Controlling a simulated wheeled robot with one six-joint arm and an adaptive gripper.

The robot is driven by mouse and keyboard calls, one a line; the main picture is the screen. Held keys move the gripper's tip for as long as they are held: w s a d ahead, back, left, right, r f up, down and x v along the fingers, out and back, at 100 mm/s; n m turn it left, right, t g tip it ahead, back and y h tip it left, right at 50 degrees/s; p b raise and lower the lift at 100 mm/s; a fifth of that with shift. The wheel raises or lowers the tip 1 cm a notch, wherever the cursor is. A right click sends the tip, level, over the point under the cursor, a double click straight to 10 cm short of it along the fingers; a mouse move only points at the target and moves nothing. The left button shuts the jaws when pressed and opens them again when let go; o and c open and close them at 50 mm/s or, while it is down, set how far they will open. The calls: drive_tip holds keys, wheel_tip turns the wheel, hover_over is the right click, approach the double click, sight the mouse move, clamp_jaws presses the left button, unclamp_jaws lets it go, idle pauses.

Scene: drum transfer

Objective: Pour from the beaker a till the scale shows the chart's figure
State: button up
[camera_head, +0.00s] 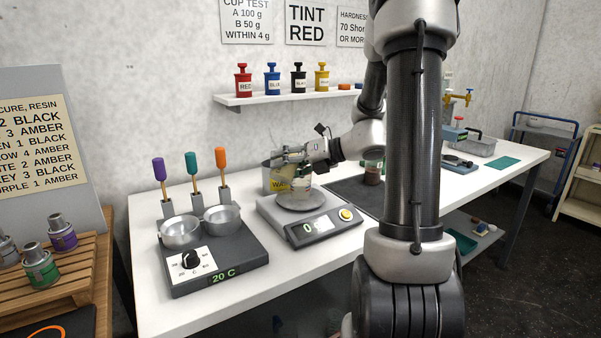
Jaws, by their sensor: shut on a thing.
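My gripper (290,157) is shut above the scale, in front of a grey container with a yellow label. A pale, see-through vessel (303,183), which looks like the beaker, shows just below the fingers, over the scale's round pan. Its tilt, its contents and its letter are too small to tell. The scale (318,228) has a grey plate, a yellow button and a green display that appears to read 0. A cup on the pan cannot be made out clearly. The wall chart (246,20) reads "CUP TEST, A 100 g, B 50 g, WITHIN 4 g".
The grey container (270,182) stands close behind the scale. A hot plate (213,260) with two metal pans and a 20 C display stands left. A dark mat and a reddish cup (373,174) lie right, partly behind my arm. A shelf (290,96) holds pigment bottles.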

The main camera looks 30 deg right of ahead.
drive_tip(key=shift+r, duration=0.15)
drive_tip(key=shift+f+m+y, duration=0.25)
drive_tip(key=shift+m+y, duration=0.25)
drive_tip(key=shift+m, duration=0.2)
idle(1.3)
drive_tip(key=shift+r+m+y+p, duration=0.4)
drive_tip(key=shift+r+m+p, duration=0.15)
drive_tip(key=shift+m, duration=0.15)
idle(1.6)
drive_tip(key=shift+f, duration=0.15)
idle(1.0)
